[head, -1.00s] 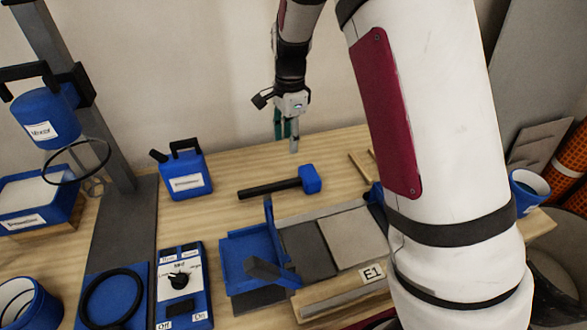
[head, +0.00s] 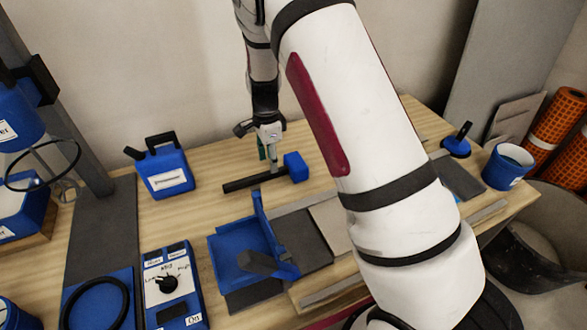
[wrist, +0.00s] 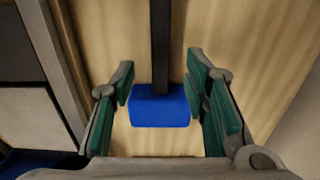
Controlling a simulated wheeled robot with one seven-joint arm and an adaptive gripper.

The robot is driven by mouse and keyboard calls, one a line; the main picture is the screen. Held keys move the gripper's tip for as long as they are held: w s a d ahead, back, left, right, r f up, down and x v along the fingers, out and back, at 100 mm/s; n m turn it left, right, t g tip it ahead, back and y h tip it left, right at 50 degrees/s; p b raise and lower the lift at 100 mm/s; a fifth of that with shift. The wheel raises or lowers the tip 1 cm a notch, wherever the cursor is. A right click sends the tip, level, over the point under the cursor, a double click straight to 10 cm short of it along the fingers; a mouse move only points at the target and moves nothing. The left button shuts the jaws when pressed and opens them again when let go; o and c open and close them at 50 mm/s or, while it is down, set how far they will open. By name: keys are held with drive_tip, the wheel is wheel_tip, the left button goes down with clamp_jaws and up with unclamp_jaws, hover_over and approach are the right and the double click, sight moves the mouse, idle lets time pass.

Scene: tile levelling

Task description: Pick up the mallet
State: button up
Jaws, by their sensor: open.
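The mallet has a blue block head (head: 296,167) and a black handle (head: 240,183), and lies on the wooden table. In the wrist view its blue head (wrist: 160,106) sits between my two green-padded fingers, with the black handle (wrist: 160,45) running away toward the top. My gripper (head: 268,155) is open and points down at the mallet, close to where handle and head meet. It also shows in the wrist view (wrist: 160,98), with gaps on both sides of the head. I cannot tell the exact height of the fingertips.
A blue jug (head: 164,172) stands left of the mallet. A blue tray (head: 232,262) and grey tile setup are in front. A control box (head: 172,285) is at front left. A blue bucket (head: 506,167) stands at the right. My arm hides part of the table.

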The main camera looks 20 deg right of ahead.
sight(265, 177)
wheel_tip(265, 177, down, 5)
drive_tip(key=shift+b, duration=0.6)
clamp_jaws()
drive_tip(key=shift+r, duration=0.1)
drive_tip(key=shift+w+r, duration=0.1)
